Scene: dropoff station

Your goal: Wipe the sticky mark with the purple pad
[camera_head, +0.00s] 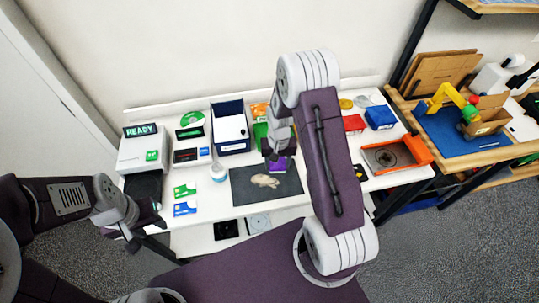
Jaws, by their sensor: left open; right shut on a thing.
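The purple pad (279,165) is at the dark mat, held in my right gripper (276,157), which is shut on it and points down. The sticky mark (265,181) is a pale beige smear on the dark grey mat (285,190), just left of and nearer than the pad. I cannot tell whether the pad touches the mat. My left gripper (133,240) is open and empty at the left, off the table's front edge. My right arm hides part of the table right of the mat.
A red box (354,123), a blue box (380,117) and an orange tray (408,152) stand right. A wooden bench (490,153) is at far right.

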